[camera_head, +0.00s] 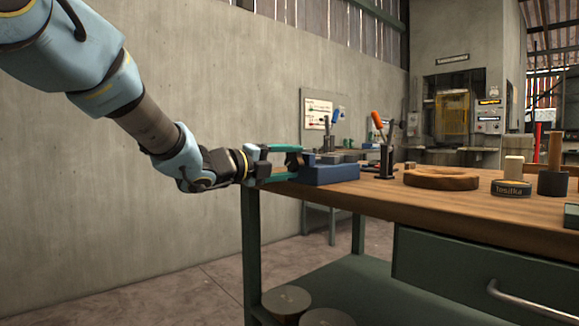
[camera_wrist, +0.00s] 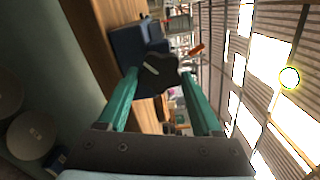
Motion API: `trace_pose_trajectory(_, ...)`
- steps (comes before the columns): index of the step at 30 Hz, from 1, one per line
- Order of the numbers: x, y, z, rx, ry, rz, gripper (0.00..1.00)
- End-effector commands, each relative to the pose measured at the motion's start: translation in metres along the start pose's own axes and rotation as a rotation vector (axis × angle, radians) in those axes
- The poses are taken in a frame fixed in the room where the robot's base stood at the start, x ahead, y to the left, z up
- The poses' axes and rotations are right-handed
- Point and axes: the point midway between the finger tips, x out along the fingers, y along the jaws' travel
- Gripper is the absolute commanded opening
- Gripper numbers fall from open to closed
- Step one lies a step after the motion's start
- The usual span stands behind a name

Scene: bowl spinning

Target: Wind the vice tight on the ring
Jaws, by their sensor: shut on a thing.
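The blue vice (camera_head: 330,174) sits at the left end of the wooden bench. It also shows in the wrist view (camera_wrist: 127,42). Its dark lobed knob (camera_wrist: 158,78), with a pale stripe, faces my wrist camera. My gripper (camera_head: 294,162) has green fingers and comes in level from the left. It is shut on the knob, with one finger on each side, as the wrist view (camera_wrist: 158,76) shows. A ring between the vice jaws cannot be made out. A round wooden piece with a hollow middle (camera_head: 441,179) lies flat on the bench, apart from the vice.
On the bench top (camera_head: 400,200) stand a black holder with colour-handled tools (camera_head: 386,160), a dark tin (camera_head: 511,188) and a dark cylinder with a wooden rod (camera_head: 553,182). A drawer handle (camera_head: 525,302) juts from the front. A concrete wall (camera_head: 120,220) lies behind my arm.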

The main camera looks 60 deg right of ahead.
Motion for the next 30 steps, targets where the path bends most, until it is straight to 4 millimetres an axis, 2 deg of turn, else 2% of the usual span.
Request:
trace_pose_trajectory(7,0.000,0.001,-0.001,0.001,0.003,0.002,0.11)
trace_pose_trajectory(8,0.000,0.001,-0.001,0.001,0.003,0.002,0.70)
trace_pose_trajectory(15,0.000,0.001,-0.001,0.000,0.001,0.001,0.96)
trace_pose_trajectory(24,-0.003,0.000,0.000,0.000,0.000,0.001,0.96)
trace_pose_trajectory(26,-0.008,0.000,0.001,0.000,-0.001,0.001,0.96)
trace_pose_trajectory(30,-0.030,0.000,0.001,-0.001,-0.002,0.002,0.96)
